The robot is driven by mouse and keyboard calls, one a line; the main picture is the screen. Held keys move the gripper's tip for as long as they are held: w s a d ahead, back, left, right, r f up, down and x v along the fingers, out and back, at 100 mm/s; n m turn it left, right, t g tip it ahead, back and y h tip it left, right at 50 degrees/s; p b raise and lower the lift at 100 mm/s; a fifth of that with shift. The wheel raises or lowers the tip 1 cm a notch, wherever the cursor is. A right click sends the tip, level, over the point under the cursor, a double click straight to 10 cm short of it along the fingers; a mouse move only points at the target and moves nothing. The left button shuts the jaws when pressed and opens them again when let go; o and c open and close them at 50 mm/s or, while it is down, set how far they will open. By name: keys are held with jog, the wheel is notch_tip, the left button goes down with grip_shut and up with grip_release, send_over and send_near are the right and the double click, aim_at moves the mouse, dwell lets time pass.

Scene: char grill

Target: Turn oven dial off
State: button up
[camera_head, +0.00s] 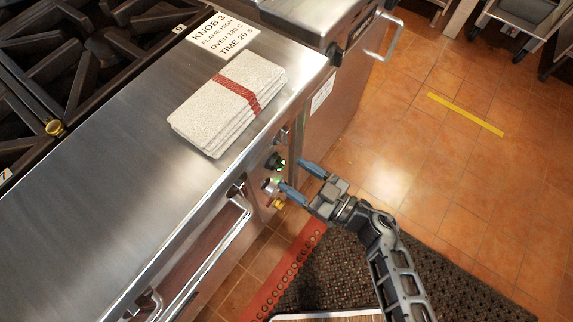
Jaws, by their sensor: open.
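The oven's control panel (263,203) is on the front face of the steel range, below the counter edge. A black dial (273,161) with small green lights beside it sits on the panel. A silver round knob (269,185) is just below it, with a green glow near it. My gripper (292,176) reaches in from the lower right, its two blue fingers apart and pointing at the panel. The upper finger is to the right of the black dial, and the lower finger's tip is near the silver knob. I cannot tell whether either finger touches. Nothing shows between the fingers.
A folded white cloth with a red stripe (230,103) lies on the steel counter (120,190). The oven door handle (205,262) juts out at lower left. A dark mat (345,265) lies on the tiled floor, which is open at right.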

aim_at(281, 168)
jog(key=shift+x, duration=1.95)
jog(key=shift+c, duration=0.4)
jog(key=c, duration=1)
